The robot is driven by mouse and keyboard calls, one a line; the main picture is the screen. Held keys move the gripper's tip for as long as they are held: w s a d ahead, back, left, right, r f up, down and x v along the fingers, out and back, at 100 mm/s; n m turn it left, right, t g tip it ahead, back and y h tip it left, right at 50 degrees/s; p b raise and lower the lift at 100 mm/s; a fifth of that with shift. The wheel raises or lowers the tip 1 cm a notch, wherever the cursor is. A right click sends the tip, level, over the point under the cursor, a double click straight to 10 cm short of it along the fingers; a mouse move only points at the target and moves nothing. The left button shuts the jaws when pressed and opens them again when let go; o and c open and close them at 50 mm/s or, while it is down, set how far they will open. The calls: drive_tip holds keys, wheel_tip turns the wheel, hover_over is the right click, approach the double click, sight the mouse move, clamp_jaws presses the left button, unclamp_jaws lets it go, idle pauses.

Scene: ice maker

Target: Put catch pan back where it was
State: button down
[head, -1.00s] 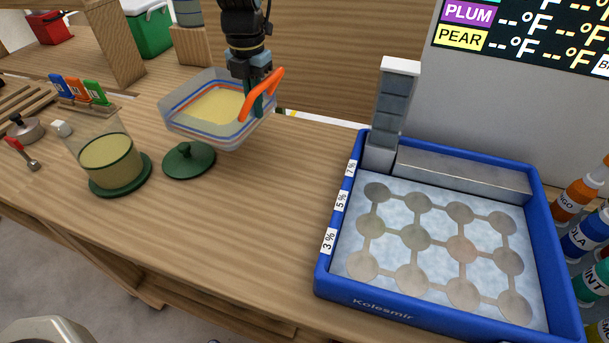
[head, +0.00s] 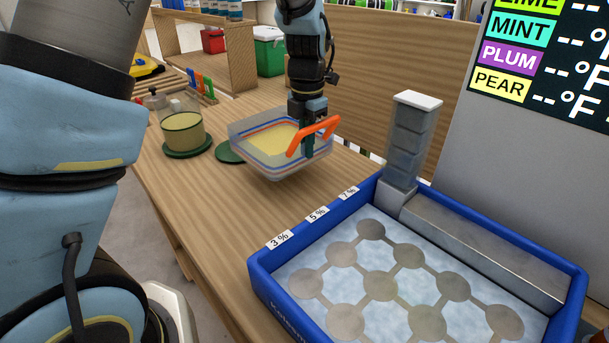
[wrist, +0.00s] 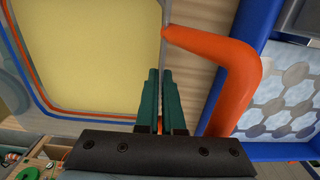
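The wrist view shows the green fingers of my gripper (wrist: 160,78) close together on the pan's wall, with the yellow contents of the catch pan (wrist: 90,50) to the left and the orange handle (wrist: 235,70) to the right. The fingertips' contact is partly hidden.
A blue-rimmed ice tray (head: 262,279) with round moulds and a grey column (head: 405,145) stands right of the pan. A green lid (head: 228,152) is partly hidden behind the pan. Counter (head: 215,225) in front of the pan is bare.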

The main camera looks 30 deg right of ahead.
sight(307, 165)
drive_tip(key=shift+f+p, duration=0.6)
drive_tip(key=shift+f, duration=3)
drive_tip(key=shift+f, duration=0.1)
drive_tip(key=c, duration=1)
unclamp_jaws()
drive_tip(key=shift+c, duration=0.2)
wheel_tip(307, 165, up, 12)
drive_tip(key=shift+r+b, duration=0.1)
drive_tip(key=shift+b, duration=0.8)
